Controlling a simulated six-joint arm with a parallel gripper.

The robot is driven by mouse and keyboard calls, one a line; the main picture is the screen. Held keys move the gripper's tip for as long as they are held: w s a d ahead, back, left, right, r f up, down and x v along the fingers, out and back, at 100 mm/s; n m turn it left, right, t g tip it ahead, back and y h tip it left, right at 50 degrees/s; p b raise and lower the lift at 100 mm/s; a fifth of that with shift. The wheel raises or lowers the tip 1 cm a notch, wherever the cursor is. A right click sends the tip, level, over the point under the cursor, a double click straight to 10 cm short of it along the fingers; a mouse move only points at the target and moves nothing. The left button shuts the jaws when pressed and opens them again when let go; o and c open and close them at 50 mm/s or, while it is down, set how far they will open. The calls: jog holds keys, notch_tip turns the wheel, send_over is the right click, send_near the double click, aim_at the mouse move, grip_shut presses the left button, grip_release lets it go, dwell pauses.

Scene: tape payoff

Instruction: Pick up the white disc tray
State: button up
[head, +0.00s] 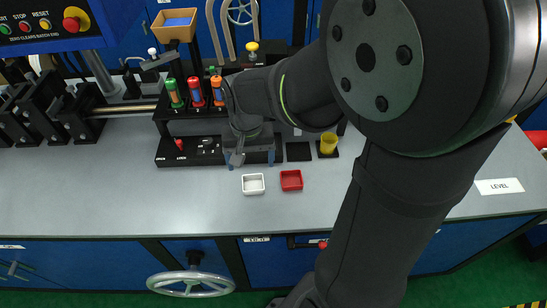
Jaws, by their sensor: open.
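The white disc tray (253,189) is a small, square, shallow open tray. It sits on the grey bench top, close to the left of a red tray of similar size. My gripper (237,159) points down over the front of the black fixture, behind and slightly left of the white tray. It is apart from the tray in the picture; its height above the bench is hard to judge. The jaws are open, and I see nothing held in them. My arm hides part of the fixture behind, but the white tray is in full view.
The red tray (291,181) is just right of the white one. A yellow cup (328,143) stands behind them. Colored cylinders (196,92) stand in the rack at back left. The grey bench (120,195) is clear in front and left.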

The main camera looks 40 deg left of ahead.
aim_at(253, 186)
jog(key=shift+w+f, duration=0.1)
jog(key=shift+f, duration=4.3)
jog(key=c, duration=1.1)
jog(key=shift+o, duration=0.2)
jog(key=shift+r, duration=0.1)
